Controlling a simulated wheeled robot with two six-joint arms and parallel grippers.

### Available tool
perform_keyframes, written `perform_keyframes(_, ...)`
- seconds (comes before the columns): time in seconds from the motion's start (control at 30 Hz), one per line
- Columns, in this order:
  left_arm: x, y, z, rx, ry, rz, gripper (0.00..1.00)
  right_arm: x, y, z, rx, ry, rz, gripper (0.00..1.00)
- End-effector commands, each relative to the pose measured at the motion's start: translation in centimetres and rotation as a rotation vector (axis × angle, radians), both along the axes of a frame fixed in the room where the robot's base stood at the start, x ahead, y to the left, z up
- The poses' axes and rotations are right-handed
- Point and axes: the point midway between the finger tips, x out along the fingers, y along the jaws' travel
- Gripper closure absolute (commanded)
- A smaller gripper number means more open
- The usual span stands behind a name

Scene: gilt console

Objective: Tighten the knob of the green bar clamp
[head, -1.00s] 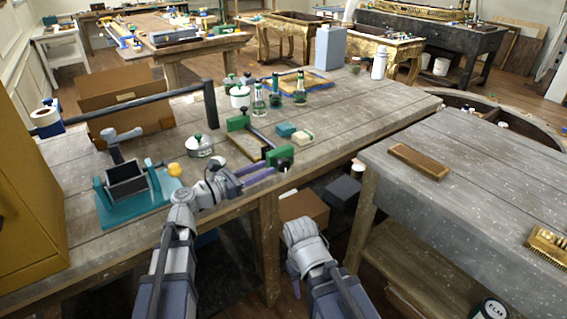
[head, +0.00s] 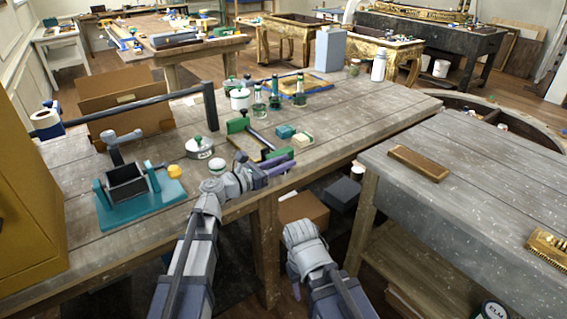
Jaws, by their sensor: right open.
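The green bar clamp lies on the wooden bench, with one green jaw (head: 238,125) at the far end and a dark bar (head: 257,140) running toward the bench's front edge. Its near green head (head: 270,154) is mostly hidden behind my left gripper (head: 282,163), and I cannot make out the knob. The two purple fingers of my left gripper lie across the near head, close together. Whether they touch the clamp or hold anything is hidden. My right gripper (head: 293,281) hangs low in front of the bench, apart from the clamp, open, with its fingers only partly seen.
A round tin (head: 200,148), a teal block (head: 286,131), a cream block (head: 302,141) and green-topped bottles (head: 259,103) stand around the clamp. A teal stand (head: 140,200) is at left. A grey table (head: 470,190) is at right, with a gap between it and the bench.

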Motion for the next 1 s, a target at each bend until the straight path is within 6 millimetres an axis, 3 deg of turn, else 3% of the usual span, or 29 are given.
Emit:
perform_keyframes(0.03,0.0,0.0,0.0,0.0,0.0,0.0,0.77,0.0,0.0,0.0,0.0,0.0,0.0,0.5)
perform_keyframes(0.23,0.0,0.0,0.0,0.0,0.0,0.0,1.0,0.0,0.0,0.0,0.0,0.0,0.0,0.5)
perform_keyframes(0.67,0.0,0.0,0.1,0.006,0.005,0.0,1.0,0.0,0.0,0.3,0.0,0.0,0.0,0.5)
perform_keyframes(1.0,0.2,-0.3,0.9,0.143,0.102,-0.001,1.0,0.0,0.0,4.7,0.0,0.0,-0.001,0.5)
